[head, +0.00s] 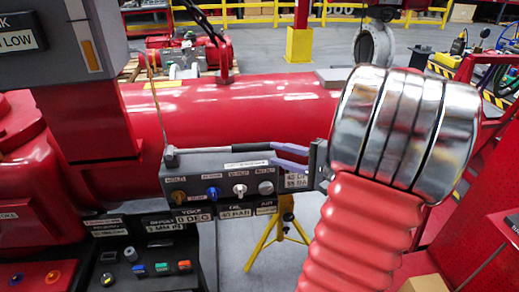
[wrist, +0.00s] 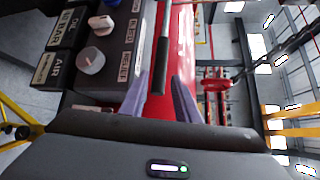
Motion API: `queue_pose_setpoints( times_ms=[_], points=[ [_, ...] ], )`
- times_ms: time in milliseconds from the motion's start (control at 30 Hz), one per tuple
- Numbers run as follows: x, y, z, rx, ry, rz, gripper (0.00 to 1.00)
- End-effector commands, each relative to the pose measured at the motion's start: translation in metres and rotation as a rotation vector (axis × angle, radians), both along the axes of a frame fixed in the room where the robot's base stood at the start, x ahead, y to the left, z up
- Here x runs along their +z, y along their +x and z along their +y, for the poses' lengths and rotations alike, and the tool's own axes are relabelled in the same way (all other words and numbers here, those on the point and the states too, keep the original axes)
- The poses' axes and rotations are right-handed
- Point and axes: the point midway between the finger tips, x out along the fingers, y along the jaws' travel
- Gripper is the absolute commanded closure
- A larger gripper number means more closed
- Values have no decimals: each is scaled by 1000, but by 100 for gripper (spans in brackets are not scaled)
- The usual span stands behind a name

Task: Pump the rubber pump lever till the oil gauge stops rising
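The pump lever (head: 222,149) is a dark rod lying nearly level along the top of the grey control box (head: 215,180). In the wrist view the lever's black grip (wrist: 161,62) reaches between the two purple fingers of my gripper (wrist: 161,77). The fingers stand apart with a gap on each side of the grip. My gripper also shows in the head view (head: 271,153), at the lever's right end. The oil gauge (head: 86,45) is a narrow upright window at upper left, white above and orange at the bottom, beside a label reading LOW.
A red cylinder (head: 240,112) runs behind the control box. Coloured knobs (head: 214,192) sit on the box front. A push-button panel (head: 145,268) stands at lower left. A yellow tripod (head: 284,222) stands on the floor below.

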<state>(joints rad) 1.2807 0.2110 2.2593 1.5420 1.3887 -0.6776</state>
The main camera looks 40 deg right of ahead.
Motion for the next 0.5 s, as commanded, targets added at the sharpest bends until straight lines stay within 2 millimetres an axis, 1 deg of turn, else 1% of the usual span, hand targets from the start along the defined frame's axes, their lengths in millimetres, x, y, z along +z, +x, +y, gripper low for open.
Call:
queue_pose_setpoints(
  times_ms=[33,100,500],
  points=[
    [-1,7,2,3,0,0,71],
    [-3,16,4,4,2,0,71],
    [-11,64,13,3,-1,0,71]
  ],
)
